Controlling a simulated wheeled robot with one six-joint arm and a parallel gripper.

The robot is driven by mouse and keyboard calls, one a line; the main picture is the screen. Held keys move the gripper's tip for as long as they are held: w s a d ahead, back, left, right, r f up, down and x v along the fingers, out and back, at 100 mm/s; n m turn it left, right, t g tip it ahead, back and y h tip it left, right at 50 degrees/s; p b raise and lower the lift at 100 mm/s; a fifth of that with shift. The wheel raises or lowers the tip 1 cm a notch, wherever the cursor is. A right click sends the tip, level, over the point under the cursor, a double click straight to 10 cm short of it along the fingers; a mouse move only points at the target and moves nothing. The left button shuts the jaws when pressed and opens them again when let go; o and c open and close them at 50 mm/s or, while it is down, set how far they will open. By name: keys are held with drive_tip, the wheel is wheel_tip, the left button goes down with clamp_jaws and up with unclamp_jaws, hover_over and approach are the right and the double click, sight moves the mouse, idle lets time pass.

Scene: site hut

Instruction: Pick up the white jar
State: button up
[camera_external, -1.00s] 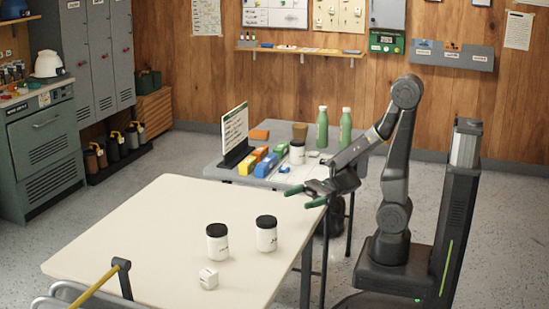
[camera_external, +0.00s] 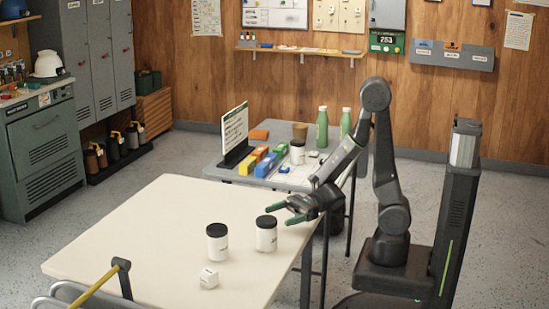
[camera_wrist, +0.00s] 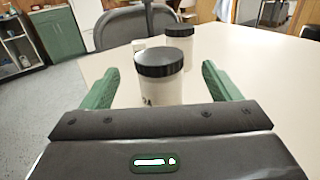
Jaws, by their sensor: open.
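Two white jars with black lids stand upright on the cream table. The right one, a white jar (camera_external: 266,238), is nearer my gripper; the left one, another white jar (camera_external: 217,247), stands beside it, apart. My gripper (camera_external: 285,214) is open and empty, its green fingers pointing left, just beyond and to the right of the right jar's lid. In the wrist view, the nearer white jar (camera_wrist: 162,88) shows ahead, between the two green fingers and beyond them. The farther white jar (camera_wrist: 180,50) shows behind it to the right.
A small white cube (camera_external: 208,279) lies on the cream table (camera_external: 130,235) in front of the jars. A grey table (camera_external: 230,177) behind holds green bottles (camera_external: 322,130), coloured boxes and a sign. A chair (camera_wrist: 135,25) stands beyond the table edge. The table's left half is clear.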

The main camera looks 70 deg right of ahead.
sight(273, 218)
drive_tip(key=shift+x, duration=3.4)
drive_tip(key=shift+s, duration=0.1)
drive_tip(key=c, duration=1.6)
